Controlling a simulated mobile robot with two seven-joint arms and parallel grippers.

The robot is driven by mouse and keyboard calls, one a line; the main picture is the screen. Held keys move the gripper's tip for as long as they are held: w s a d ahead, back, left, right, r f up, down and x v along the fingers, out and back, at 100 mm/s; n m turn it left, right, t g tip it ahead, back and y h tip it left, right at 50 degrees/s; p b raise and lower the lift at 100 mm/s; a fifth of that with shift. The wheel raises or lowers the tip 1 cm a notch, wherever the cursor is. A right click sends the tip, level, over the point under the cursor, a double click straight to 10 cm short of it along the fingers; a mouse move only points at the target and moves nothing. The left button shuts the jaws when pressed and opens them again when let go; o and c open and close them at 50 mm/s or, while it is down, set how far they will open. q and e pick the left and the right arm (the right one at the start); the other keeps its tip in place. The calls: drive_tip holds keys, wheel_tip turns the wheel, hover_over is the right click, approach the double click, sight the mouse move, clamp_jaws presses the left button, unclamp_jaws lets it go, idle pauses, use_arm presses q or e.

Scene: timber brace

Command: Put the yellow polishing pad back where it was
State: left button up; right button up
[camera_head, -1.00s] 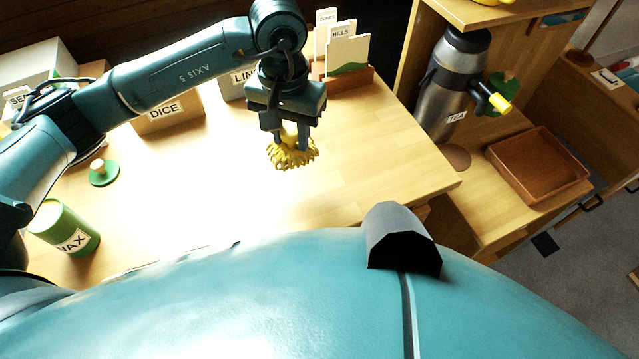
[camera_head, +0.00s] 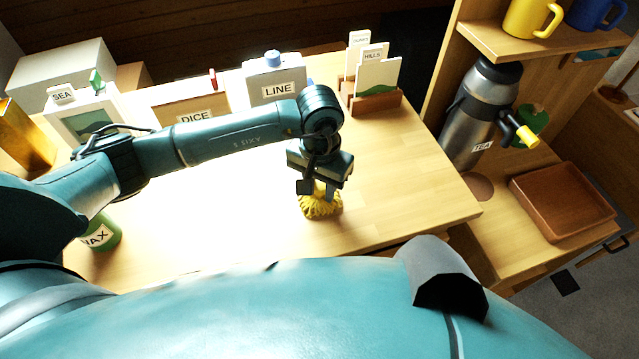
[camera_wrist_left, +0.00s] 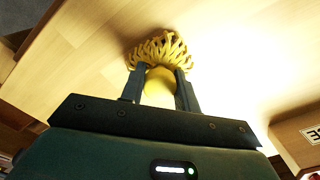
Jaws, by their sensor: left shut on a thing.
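The yellow polishing pad (camera_head: 321,205) has a fringe of thick yellow strands and a round yellow knob. My left gripper (camera_head: 318,188) is shut on it, over the light wooden table (camera_head: 400,190). In the left wrist view the pad (camera_wrist_left: 160,50) is at the far end of the fingers, and the two fingers of the left gripper (camera_wrist_left: 160,88) sit on either side of its knob. The fringe is close to the tabletop; I cannot tell whether it touches. My right gripper is not in view.
Boxes labelled DICE (camera_head: 190,108) and LINE (camera_head: 277,85) and a card holder (camera_head: 372,100) line the table's back. A green WAX tin (camera_head: 103,234) stands at left, partly behind my arm. A steel TEA flask (camera_head: 480,115) and a brown tray (camera_head: 563,200) are at right. The table's right front is clear.

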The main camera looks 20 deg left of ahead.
sight(320, 184)
use_arm(q)
drive_tip(key=shift+f, duration=0.2)
drive_tip(key=o, duration=0.9)
drive_tip(key=shift+r, duration=0.1)
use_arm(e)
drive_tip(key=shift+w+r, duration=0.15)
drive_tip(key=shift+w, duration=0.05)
use_arm(q)
drive_tip(key=shift+r, duration=0.35)
wheel_tip(320, 184, up, 12)
drive_tip(key=shift+f+b, duration=0.2)
drive_tip(key=shift+b, duration=0.4)
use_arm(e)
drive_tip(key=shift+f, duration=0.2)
